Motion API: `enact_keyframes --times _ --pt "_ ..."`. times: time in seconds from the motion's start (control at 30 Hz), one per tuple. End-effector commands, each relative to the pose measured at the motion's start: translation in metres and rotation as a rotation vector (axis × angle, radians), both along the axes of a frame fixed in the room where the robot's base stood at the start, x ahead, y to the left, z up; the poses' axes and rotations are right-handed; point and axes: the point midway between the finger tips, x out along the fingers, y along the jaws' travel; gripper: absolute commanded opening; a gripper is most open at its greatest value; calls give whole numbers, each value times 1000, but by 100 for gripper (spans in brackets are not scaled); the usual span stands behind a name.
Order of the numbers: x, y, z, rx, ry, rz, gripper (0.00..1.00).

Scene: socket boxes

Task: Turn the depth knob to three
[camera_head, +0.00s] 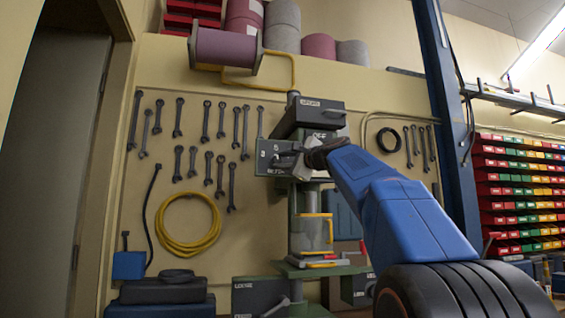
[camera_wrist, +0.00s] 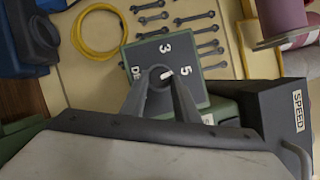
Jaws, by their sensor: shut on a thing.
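The depth knob (camera_wrist: 155,84) sits on a dark dial plate (camera_wrist: 190,55) marked 3 and 5, with a partly hidden label starting "DE". Its white pointer mark lies between the 3 and the 5, tilted towards the 5. My gripper (camera_wrist: 160,82) is shut on the knob, one finger on each side, and hides its lower part. In the head view the dial plate (camera_head: 265,158) is on the green and grey drill press, and my gripper (camera_head: 292,160) reaches it from the right.
A SPEED box (camera_wrist: 285,120) stands close to the right of my gripper in the wrist view. An OFF switch box (camera_head: 325,134) is just above my gripper. Wrenches and a yellow coil (camera_head: 188,240) hang on the wall behind.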

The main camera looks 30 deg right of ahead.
Motion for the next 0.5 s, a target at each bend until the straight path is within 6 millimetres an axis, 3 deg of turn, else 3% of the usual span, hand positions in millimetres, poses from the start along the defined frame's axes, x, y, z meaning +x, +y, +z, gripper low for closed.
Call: enact_keyframes --times 0.5 --pt "1 -1 5 -460 134 2 5"
